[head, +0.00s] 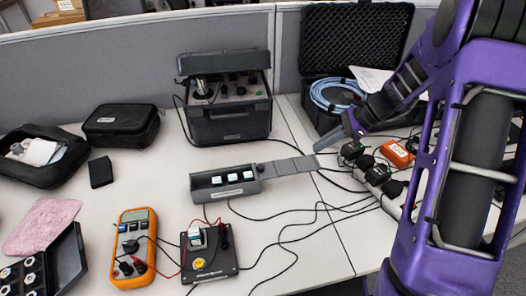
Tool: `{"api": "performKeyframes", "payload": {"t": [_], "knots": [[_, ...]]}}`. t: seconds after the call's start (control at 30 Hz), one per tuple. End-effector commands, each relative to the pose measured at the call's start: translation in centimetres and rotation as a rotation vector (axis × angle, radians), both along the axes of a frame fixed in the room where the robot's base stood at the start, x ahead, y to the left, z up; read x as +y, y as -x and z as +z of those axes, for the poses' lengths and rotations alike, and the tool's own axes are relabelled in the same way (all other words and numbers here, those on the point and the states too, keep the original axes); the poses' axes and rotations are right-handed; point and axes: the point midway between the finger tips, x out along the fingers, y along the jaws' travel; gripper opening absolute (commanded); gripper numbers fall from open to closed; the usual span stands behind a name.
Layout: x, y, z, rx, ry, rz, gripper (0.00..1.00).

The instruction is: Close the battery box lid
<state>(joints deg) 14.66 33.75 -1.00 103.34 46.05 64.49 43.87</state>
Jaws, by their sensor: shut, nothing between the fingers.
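The battery box (205,193) is a long grey box near the middle of the table, with several batteries (232,177) in a row inside. Its grey lid (290,166) is open and extends out to the right from the box's right end. My gripper (318,149) is shut and empty. Its fingertips appear just behind or above the lid's far right end; I cannot tell whether they touch it. My purple arm fills the right side of the head view.
A dark calibrator case (230,122) stands behind the box. An orange multimeter (134,245) and a black terminal block (213,262) lie in front. A power strip (391,205) with plugs is at the right. Loose cables cross the table right of the box.

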Motion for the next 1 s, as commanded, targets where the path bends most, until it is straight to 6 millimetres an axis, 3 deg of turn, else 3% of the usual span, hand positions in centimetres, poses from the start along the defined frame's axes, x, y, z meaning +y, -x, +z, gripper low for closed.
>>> {"api": "performKeyframes", "payload": {"t": [0.27, 0.67, 0.8, 1.0], "knots": [[2.5, 1.0, -1.6, 0.040, -0.065, 0.003, 0.00], [8.3, 1.2, -7.6, 0.038, -0.062, 0.004, 0.00], [10.5, 1.1, -7.2, 0.034, -0.061, 0.004, 0.00], [11.9, 1.1, -7.1, 0.034, -0.060, 0.002, 0.00]]}}
